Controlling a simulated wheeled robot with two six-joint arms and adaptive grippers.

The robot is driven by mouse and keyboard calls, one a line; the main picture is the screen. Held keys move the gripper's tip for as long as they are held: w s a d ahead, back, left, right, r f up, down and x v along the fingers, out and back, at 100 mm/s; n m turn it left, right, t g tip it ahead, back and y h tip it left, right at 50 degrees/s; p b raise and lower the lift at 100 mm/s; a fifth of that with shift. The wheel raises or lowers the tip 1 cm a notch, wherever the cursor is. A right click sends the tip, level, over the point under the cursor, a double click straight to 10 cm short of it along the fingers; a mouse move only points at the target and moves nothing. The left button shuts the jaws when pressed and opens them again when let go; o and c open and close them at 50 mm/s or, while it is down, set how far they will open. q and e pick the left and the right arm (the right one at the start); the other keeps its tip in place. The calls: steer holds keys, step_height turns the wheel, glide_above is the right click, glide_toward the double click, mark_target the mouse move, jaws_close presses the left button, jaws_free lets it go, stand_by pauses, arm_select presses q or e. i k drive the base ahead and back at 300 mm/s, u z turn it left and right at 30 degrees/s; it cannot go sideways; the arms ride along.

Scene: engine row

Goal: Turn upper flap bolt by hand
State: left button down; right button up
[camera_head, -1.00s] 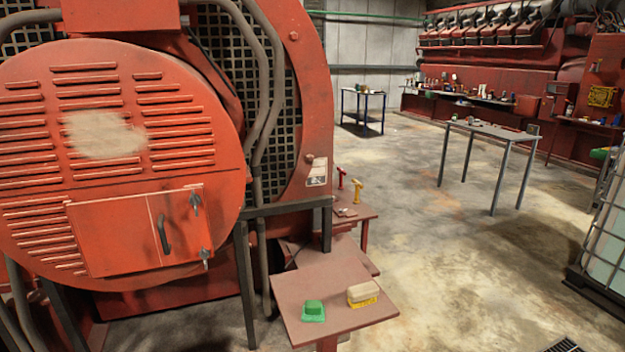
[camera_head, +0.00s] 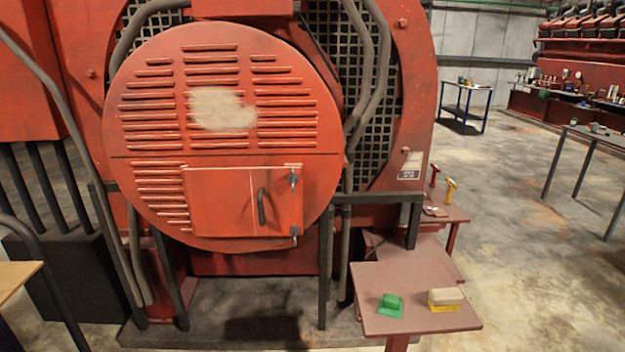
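A rectangular red flap (camera_head: 225,200) sits low on the round louvred red cover of the engine and looks shut. It has a dark curved handle (camera_head: 262,207) right of its middle. The upper flap bolt (camera_head: 293,180) is a small grey metal piece at the flap's top right edge. A similar lower bolt (camera_head: 294,232) sits at the bottom right edge. Neither of my grippers shows in the head view, and nothing touches the flap or the bolts.
A small red table (camera_head: 420,285) at the lower right holds a green item (camera_head: 391,304) and a yellow-and-beige brush-like block (camera_head: 445,298). A dark metal frame (camera_head: 375,199) stands beside the round cover. Concrete floor is open at the right.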

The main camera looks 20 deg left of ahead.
mark_target(292, 178)
steer(key=z, duration=0.1)
steer(key=k, duration=0.95)
steer(key=u, duration=1.4)
steer(key=i, duration=1.2)
